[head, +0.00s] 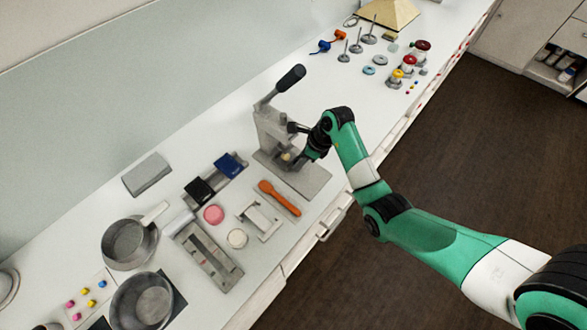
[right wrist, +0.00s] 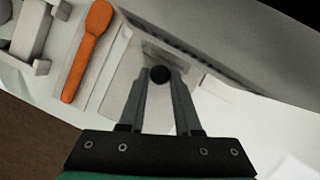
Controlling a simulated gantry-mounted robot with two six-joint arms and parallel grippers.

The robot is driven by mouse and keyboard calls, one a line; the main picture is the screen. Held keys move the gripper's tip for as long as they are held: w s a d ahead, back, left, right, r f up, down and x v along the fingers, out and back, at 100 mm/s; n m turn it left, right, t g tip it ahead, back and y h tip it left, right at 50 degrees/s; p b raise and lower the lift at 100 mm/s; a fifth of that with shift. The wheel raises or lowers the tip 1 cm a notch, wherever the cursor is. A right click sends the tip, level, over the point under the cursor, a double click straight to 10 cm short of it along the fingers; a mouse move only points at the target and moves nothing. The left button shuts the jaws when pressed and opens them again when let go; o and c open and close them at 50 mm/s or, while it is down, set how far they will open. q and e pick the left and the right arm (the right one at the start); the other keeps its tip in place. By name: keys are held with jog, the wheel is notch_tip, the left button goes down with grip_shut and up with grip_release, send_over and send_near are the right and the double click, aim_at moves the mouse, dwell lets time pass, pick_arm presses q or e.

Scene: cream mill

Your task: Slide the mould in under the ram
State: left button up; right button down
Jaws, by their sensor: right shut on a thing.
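The grey press (head: 272,128) stands on the bench with its black-gripped lever raised to the upper right. Its ram is partly hidden by my right arm. My right gripper (head: 307,157) is low over the press base (head: 312,182), in front of the column. In the right wrist view its fingers (right wrist: 160,82) are closed on a dark round knob (right wrist: 160,74), which seems to belong to the mould. A small cream round part (head: 287,157) shows beside the gripper at the foot of the press. The mould's body is mostly hidden. My left gripper is not in view.
An orange spatula (head: 279,198) lies just left of the press base and shows in the right wrist view (right wrist: 88,50). A white stand (head: 260,219), a pink disc (head: 213,214) and metal pans (head: 128,243) are further left. The bench's front edge is close.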

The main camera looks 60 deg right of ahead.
jog(key=c, duration=0.9)
grip_release()
jog(key=shift+w, duration=0.15)
jog(key=p+v, duration=0.3)
jog(key=v, duration=0.8)
jog(key=shift+r+p, duration=0.25)
jog(key=shift+p, duration=0.1)
jog(key=shift+d, duration=0.1)
